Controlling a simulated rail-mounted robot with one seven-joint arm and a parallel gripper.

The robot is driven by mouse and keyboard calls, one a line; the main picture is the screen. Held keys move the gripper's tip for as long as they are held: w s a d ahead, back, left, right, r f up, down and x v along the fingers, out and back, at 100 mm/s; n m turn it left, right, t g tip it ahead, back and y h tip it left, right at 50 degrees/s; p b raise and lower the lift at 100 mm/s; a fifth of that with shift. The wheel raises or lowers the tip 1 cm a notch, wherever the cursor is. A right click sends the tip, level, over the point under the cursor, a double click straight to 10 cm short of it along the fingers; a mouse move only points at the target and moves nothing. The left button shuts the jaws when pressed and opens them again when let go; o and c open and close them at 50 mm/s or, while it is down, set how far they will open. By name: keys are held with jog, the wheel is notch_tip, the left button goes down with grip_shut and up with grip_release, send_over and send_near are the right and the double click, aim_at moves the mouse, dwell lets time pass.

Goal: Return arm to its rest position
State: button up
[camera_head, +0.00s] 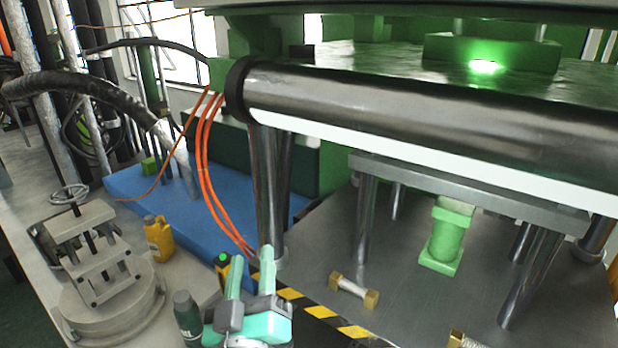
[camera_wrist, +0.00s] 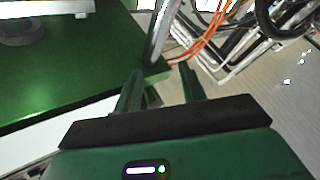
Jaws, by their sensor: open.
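My gripper (camera_head: 250,272) shows at the bottom middle of the head view, with its two teal fingers pointing up and apart. It is open, and nothing shows between the fingers. It is in front of the striped front edge of the machine bed. In the wrist view my gripper (camera_wrist: 161,85) also has its fingers spread and empty, beside the corner of a green surface (camera_wrist: 60,75).
A steel cylinder (camera_head: 430,115) spans the machine above the bed. A brass-ended spool (camera_head: 353,291) and a green block (camera_head: 447,235) are on the bed. Orange hoses (camera_head: 207,170) hang behind my gripper. A vise (camera_head: 95,260), yellow bottle (camera_head: 158,238) and dark green bottle (camera_head: 187,318) stand left.

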jog(key=s+d+r+m+t, duration=0.1)
jog(key=s+d+r+m, duration=0.15)
jog(key=s+r, duration=0.35)
jog(key=s+d+r+m+t+h, duration=0.1)
jog(key=s+d+r+m, duration=0.15)
jog(key=s+r, duration=0.35)
jog(key=s+d+r+m+t, duration=0.1)
jog(key=s+d+r, duration=0.3)
jog(key=r, duration=0.4)
notch_tip(320, 180, up, 14)
jog(key=p, duration=1.4)
jog(key=shift+s+a+r+m, duration=0.2)
jog(key=shift+s+a+m, duration=0.1)
jog(key=shift+s, duration=0.15)
